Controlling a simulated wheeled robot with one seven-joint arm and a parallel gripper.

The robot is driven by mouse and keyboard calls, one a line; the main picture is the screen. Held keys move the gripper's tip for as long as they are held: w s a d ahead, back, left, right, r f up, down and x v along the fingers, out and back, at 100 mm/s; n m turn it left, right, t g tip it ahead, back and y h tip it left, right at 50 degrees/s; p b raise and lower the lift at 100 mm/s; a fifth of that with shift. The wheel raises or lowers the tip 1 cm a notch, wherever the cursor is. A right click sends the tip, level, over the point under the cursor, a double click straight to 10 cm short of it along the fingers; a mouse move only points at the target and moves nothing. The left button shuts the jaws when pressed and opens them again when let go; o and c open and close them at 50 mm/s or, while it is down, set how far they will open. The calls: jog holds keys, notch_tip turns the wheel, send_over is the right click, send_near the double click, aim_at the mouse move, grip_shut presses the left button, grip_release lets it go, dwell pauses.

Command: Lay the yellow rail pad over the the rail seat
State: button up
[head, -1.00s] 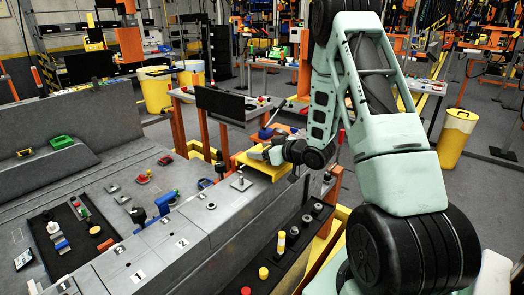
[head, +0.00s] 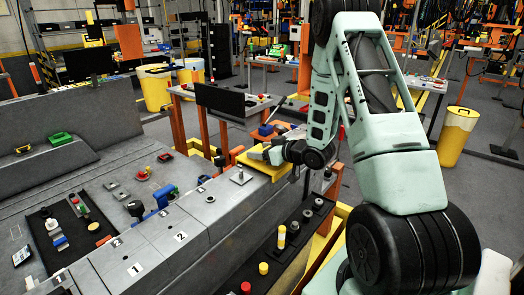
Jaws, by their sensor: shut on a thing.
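The yellow rail pad (head: 264,168) looks like a flat yellow slab at the far end of the long grey bench block, in the middle of the head view. My gripper (head: 262,153) is over it, shut on the pad, and the fingers are small and partly merged with it. I cannot tell whether the pad touches the grey surface below. The rail seat cannot be told for sure; a grey top with an upright metal pin (head: 240,175) lies just left of and nearer than the pad.
Plates numbered 1 (head: 134,269) and 2 (head: 181,237) line the bench block. A blue tool (head: 163,196) and a dark mat (head: 72,232) with small parts lie left. A dark shelf (head: 281,246) with knobs runs along the near side. Yellow bins stand behind.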

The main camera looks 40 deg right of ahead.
jog(key=shift+f, duration=0.25)
jog(key=o, duration=1.1)
jog(key=b+v, duration=0.3)
jog(key=v, duration=1.4)
jog(key=shift+s+b, duration=0.2)
jog(key=shift+b, duration=0.1)
